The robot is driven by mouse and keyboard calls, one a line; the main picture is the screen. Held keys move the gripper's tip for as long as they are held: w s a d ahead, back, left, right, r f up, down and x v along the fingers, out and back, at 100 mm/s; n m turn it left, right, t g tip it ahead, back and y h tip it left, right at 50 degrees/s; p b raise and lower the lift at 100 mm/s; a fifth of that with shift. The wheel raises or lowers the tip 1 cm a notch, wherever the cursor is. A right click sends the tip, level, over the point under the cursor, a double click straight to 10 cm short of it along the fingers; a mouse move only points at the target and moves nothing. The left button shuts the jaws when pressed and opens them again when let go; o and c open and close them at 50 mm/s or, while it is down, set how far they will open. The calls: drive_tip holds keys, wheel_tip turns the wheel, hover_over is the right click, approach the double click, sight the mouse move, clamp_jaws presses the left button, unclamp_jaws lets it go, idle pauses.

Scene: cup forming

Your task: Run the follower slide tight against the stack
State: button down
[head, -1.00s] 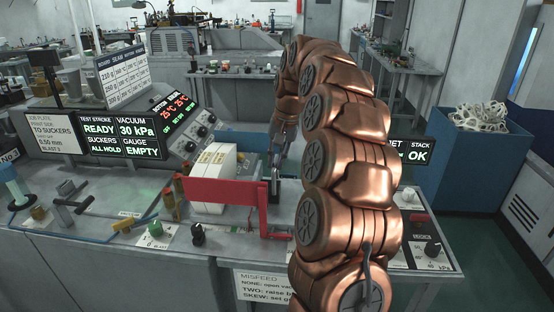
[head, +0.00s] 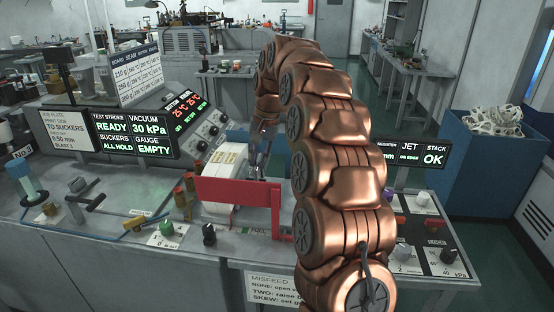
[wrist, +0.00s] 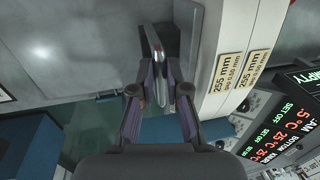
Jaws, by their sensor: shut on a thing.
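The stack (head: 224,164) is a pale block of blanks standing behind a red bar on the bench. Its side with two yellow "255 mm" labels shows in the wrist view (wrist: 212,75). My gripper (head: 257,168) is at the right side of the stack. In the wrist view my gripper (wrist: 160,92) is shut on a slim grey metal part, the follower slide (wrist: 154,45), just left of the stack. My fingers and the red bar hide part of the slide, and I cannot tell whether it touches the stack.
The red bar (head: 236,190) crosses in front of the stack. Control knobs (head: 209,235) and small levers stand on the bench front. Display panels (head: 135,133) stand at left; another panel (head: 434,157) at right reads STACK OK. A blue bin (head: 490,170) stands farther right.

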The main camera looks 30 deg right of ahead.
drive_tip(key=shift+a, duration=0.1)
drive_tip(key=c, duration=1.2)
unclamp_jaws()
drive_tip(key=r, duration=0.5)
drive_tip(key=d+r, duration=0.1)
drive_tip(key=r, duration=0.1)
drive_tip(key=shift+s+d+r, duration=0.1)
drive_tip(key=shift+s+r, duration=0.05)
drive_tip(key=shift+s, duration=0.25)
